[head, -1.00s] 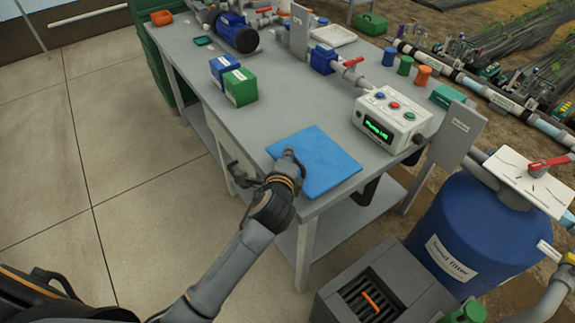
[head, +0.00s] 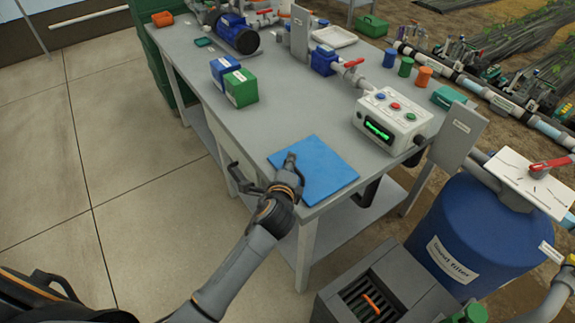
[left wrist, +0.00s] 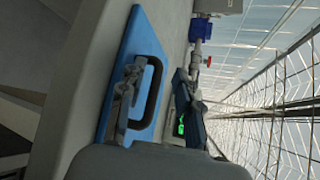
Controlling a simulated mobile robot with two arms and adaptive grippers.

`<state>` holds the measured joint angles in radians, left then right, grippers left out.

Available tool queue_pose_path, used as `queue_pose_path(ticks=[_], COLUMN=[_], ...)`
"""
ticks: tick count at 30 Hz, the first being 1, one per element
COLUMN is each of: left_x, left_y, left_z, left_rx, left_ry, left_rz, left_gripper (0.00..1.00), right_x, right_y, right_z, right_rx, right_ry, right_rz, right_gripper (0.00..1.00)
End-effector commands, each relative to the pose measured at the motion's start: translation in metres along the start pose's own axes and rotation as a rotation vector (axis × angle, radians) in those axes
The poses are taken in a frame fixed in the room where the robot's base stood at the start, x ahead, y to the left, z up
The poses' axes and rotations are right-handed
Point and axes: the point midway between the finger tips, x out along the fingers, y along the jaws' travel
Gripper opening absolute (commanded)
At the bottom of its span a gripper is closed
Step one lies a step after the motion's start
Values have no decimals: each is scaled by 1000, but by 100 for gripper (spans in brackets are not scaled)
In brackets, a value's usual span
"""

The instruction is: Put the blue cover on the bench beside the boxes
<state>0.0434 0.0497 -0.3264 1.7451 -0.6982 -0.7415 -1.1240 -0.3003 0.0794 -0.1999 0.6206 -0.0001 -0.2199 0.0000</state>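The blue cover (head: 325,168) is a flat square plate at the near end of the grey bench (head: 262,120), low over or on its top; I cannot tell whether it fully rests there. In the left wrist view the cover (left wrist: 140,42) shows a black handle (left wrist: 157,85). The boxes, one blue (head: 222,70) and one green (head: 240,88), stand together farther along the bench, apart from the cover. My left gripper (head: 264,170) is at the cover's near left edge, its fingers spread. My right gripper is out of view.
A control box (head: 392,122) with buttons stands right of the cover. A blue pump (head: 238,38) and a white tray (head: 335,36) are farther back. A blue filter tank (head: 470,225) stands right of the bench. Bench top between cover and boxes is clear.

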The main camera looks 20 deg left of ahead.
Motion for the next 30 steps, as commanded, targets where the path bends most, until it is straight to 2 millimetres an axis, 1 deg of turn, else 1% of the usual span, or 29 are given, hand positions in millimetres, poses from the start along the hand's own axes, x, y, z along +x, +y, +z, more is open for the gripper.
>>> queue_pose_path(ticks=[4,7,11,18,21,25,30], left_x=[-2,-10,-32,-84,-100,-114,-120], left_y=[0,1,0,0,0,0,-1], left_z=[0,0,0,0,0,0,1], left_rx=[0,1,0,0,0,0,0], left_ry=[0,1,0,1,0,0,-2], left_rz=[-1,1,0,0,0,0,-1], left_gripper=[33,33,33,33,33,33,33], right_x=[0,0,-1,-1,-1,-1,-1], right_y=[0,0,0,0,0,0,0], right_z=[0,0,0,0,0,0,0], right_rx=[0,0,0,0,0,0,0], right_ry=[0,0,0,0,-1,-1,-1], right_rz=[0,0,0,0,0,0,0], right_gripper=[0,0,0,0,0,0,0])
